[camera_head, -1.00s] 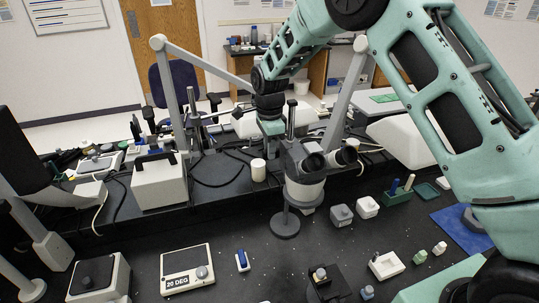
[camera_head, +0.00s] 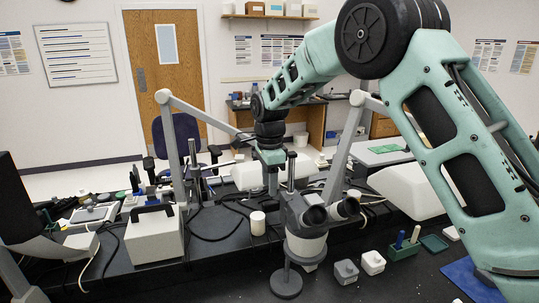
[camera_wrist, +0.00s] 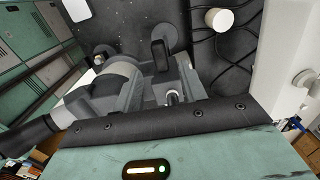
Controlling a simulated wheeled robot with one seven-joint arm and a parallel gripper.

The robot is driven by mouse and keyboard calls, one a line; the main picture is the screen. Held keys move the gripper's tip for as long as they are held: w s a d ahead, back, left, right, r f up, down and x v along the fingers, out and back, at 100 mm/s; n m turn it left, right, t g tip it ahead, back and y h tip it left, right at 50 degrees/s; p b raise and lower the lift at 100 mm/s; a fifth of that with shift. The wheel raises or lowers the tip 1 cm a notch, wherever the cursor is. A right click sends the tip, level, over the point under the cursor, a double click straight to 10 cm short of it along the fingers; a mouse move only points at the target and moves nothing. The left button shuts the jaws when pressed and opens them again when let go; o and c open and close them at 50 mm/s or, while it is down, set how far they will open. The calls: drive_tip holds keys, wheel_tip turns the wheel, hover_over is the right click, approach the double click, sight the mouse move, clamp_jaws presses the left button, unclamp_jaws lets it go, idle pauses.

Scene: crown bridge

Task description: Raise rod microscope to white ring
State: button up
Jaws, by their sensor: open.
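The rod microscope (camera_head: 306,240) stands on the black bench in the head view, a pale grey body with two dark eyepieces on an upright rod (camera_head: 291,170) above a round dark base (camera_head: 286,284). In the wrist view its grey body (camera_wrist: 118,70) lies close in front of my gripper. My gripper (camera_head: 271,183) points down just left of the rod's upper end, behind the eyepieces. In the wrist view my gripper (camera_wrist: 158,92) is open, with parts of the microscope close to its fingers; I cannot tell whether they touch. I cannot make out a white ring on the rod.
A white box with a black handle (camera_head: 153,234) stands left on the bench, and a white cup (camera_head: 257,223) is nearer the microscope. Grey angled posts (camera_head: 341,150) rise on both sides. Black cables (camera_head: 208,226) lie behind. Small grey and white blocks (camera_head: 373,262) sit to the right.

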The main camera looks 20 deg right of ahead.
wheel_tip(320, 180, up, 11)
drive_tip(key=b, duration=0.2)
drive_tip(key=shift+r, duration=0.15)
idle(0.3)
